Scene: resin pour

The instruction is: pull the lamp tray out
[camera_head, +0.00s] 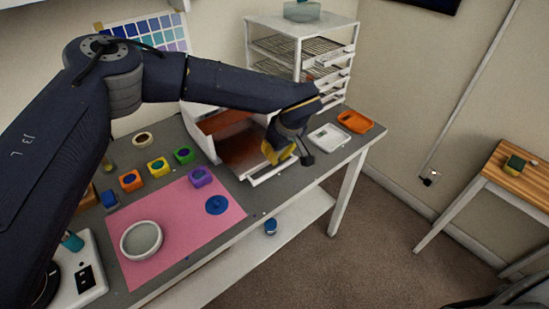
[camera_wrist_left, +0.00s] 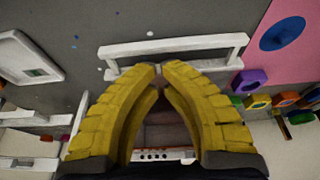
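The lamp box (camera_head: 203,140) is a white housing with a reddish-brown inside, on the grey bench. Its tray sticks out at the front, with a white front bar handle (camera_head: 275,173). In the left wrist view the handle (camera_wrist_left: 175,45) runs across the upper middle. My left gripper (camera_head: 280,153), with yellow ribbed fingers, is over the tray's front. In the wrist view its fingertips (camera_wrist_left: 160,68) nearly meet, with nothing visible between them, just on the box side of the bar. I cannot tell if they touch it. My right gripper is not in view.
A white scale (camera_head: 328,139) and an orange tray (camera_head: 355,122) lie to the right. A pink mat (camera_head: 185,238) with a bowl (camera_head: 142,240) and several coloured pots are at left. A white rack (camera_head: 300,60) stands behind.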

